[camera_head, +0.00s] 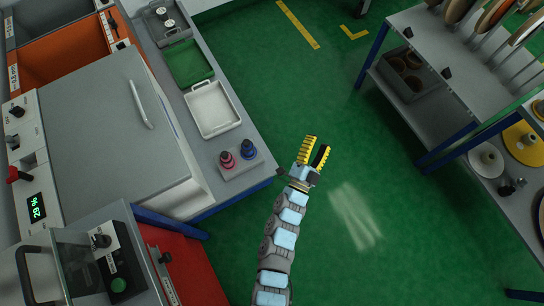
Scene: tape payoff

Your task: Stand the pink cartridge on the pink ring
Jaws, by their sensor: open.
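A pink cartridge (227,160) with a dark top stands on a small grey block (242,171) at the near right corner of the bench. A blue cartridge (249,149) stands beside it on the same block. I cannot make out a separate pink ring; any ring under the pink cartridge is too small or hidden to tell. My gripper (317,157) is open and empty, with yellow ribbed pads on its fingers. It hangs over the green floor, to the right of the block and apart from both cartridges.
The bench also holds a white tray (213,109), a green tray (190,64) and a grey fixture (165,22). A large grey machine (115,130) stands left of the bench. A shelf rack (440,70) with reels is at right. The floor between is clear.

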